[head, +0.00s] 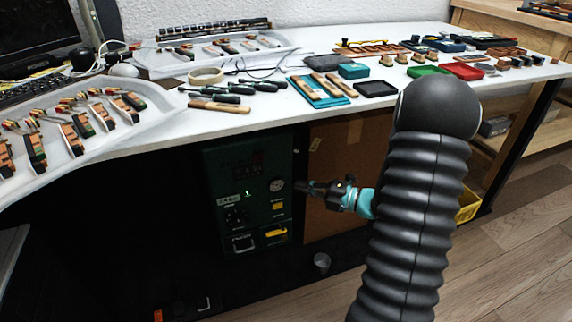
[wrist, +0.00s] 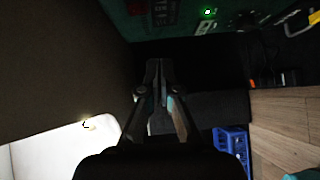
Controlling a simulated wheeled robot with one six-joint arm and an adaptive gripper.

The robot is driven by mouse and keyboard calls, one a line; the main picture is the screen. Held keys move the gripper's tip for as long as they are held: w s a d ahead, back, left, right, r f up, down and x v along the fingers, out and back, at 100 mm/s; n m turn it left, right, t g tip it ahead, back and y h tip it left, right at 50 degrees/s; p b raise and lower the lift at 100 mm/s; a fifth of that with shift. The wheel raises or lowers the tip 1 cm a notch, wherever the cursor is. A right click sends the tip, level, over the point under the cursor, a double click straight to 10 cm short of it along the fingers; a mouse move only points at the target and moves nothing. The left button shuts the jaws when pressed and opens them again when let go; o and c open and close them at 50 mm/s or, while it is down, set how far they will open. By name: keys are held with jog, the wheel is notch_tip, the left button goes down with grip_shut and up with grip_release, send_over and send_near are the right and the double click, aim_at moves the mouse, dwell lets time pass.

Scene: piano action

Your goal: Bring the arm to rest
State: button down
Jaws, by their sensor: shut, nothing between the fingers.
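My arm rises at the right of the head view and bends down in front of the workbench. My gripper (head: 312,187) is beside the front of a dark green machine (head: 225,215) under the table, pointing left near its gauge. In the wrist view my gripper (wrist: 156,66) is shut and empty. From the head view I cannot tell whether the fingertips touch the machine.
The white table (head: 240,122) holds trays of piano hammers, screwdrivers, tape and coloured trays. A brown panel (head: 345,165) stands behind my gripper. A metal cup (head: 322,262) stands below on the floor. A yellow crate (head: 468,204) is behind my arm; a blue crate (wrist: 231,143) shows in the wrist view.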

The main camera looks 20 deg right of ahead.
jog(key=s+a+f+n+g+h+p, duration=0.1)
jog(key=s+a+n+g+h, duration=0.15)
jog(key=s+n+g, duration=0.75)
jog(key=s+a+f+n+g+h, duration=0.1)
jog(key=s+a+f+n, duration=0.3)
jog(key=n, duration=1.2)
jog(key=s+a+r+n+t+h+p, duration=0.1)
jog(key=s+r+n+h, duration=0.3)
jog(key=r+n, duration=0.5)
jog(key=s+a+r+n+t+h+p, duration=0.1)
jog(key=s+r+n+t+h+p, duration=0.2)
jog(key=s+r+n, duration=0.4)
notch_tip(320, 180, up, 9)
jog(key=n+h+p, duration=0.1)
jog(key=n+h, duration=0.1)
jog(key=n, duration=0.1)
jog(key=shift+s+a+f+t, duration=0.15)
jog(key=shift+s+a+t, duration=0.1)
jog(key=shift+a+t, duration=0.15)
